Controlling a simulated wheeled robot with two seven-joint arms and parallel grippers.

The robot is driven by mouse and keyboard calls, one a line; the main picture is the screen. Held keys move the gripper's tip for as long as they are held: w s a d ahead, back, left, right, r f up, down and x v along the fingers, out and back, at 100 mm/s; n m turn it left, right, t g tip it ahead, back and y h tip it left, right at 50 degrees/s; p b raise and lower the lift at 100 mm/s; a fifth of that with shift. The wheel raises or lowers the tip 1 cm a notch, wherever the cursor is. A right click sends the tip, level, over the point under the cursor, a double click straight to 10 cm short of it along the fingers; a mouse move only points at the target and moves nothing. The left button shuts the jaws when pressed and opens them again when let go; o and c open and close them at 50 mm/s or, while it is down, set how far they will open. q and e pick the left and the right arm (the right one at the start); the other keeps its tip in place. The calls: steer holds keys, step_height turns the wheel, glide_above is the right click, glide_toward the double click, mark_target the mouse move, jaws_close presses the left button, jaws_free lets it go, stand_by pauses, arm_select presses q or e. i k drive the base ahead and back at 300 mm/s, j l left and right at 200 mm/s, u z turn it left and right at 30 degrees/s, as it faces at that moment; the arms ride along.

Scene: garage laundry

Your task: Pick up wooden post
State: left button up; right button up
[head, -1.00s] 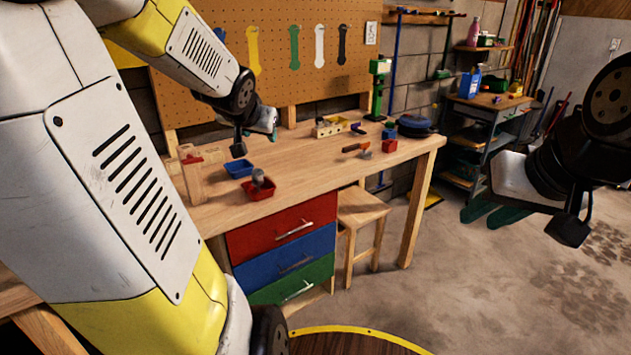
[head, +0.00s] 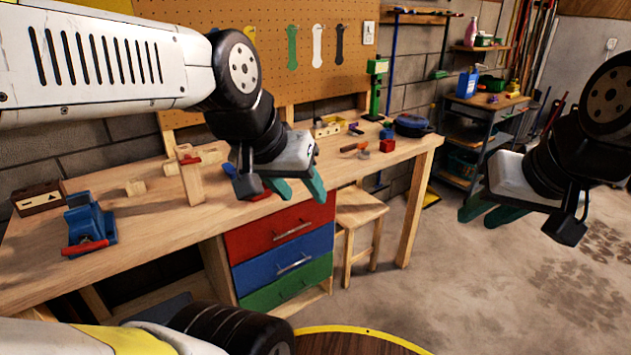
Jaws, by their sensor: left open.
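A pale wooden post (head: 190,183) stands upright on the workbench, left of centre in the head view, with a small red part near its top. My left gripper (head: 298,190) is to the right of the post and apart from it. Its green fingers are spread and empty, pointing down in front of the bench's red drawer. My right gripper (head: 486,213) hangs at the right over the floor, well away from the bench. Its green fingers look apart, with nothing between them.
A red tray is mostly hidden behind my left gripper. A stool (head: 361,208) stands under the bench.

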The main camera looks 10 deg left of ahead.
mark_target(189, 174)
steer(key=u, duration=2.3)
steer(key=z, duration=0.8)
steer(key=i+j, duration=0.3)
steer(key=i+j+u, duration=0.1)
steer(key=i+j, duration=0.2)
steer(key=i, duration=0.25)
